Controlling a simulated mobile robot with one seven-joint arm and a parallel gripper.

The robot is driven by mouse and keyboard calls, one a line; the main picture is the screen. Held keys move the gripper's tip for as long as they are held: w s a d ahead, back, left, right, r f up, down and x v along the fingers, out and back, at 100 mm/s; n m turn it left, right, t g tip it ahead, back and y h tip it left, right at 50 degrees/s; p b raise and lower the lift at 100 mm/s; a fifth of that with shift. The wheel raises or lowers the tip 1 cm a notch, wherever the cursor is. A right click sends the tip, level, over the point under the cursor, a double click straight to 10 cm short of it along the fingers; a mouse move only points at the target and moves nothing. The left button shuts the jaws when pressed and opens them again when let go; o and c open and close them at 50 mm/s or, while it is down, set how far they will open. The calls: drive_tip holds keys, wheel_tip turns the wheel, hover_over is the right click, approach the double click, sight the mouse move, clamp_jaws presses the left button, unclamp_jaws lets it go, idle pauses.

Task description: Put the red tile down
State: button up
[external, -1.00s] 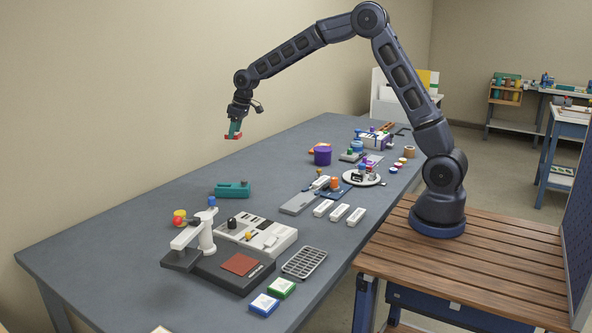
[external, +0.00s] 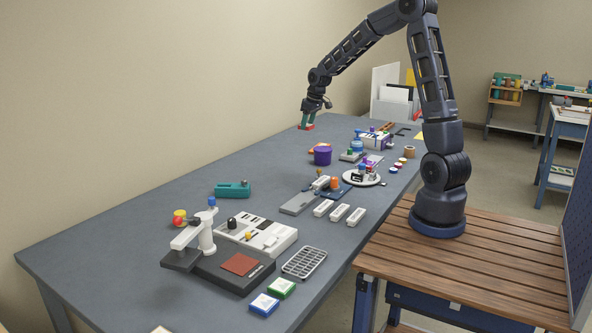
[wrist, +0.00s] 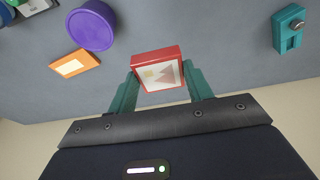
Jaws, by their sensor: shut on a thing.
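The red tile (wrist: 158,68) is between the two teal fingers of my gripper (wrist: 160,88) in the wrist view. It has a red rim and a pale face with a picture of reddish triangles and a small yellow patch. In the external view my gripper (external: 307,119) is shut on the red tile (external: 306,127) and holds it over the far back part of the grey table (external: 140,232). The tile appears to be above the tabletop, apart from other things.
A purple tub (external: 322,156) and an orange tile (wrist: 75,63) lie near the gripper. A teal device (external: 233,190) stands farther forward. Bare table lies along the wall side.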

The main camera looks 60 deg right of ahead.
sight(309, 171)
drive_tip(key=shift+s+d+f, duration=0.15)
drive_tip(key=shift+s+d, duration=0.45)
drive_tip(key=shift+s, duration=0.05)
wheel_tip(309, 171, down, 20)
drive_tip(key=shift+r, duration=0.1)
drive_tip(key=o, duration=1)
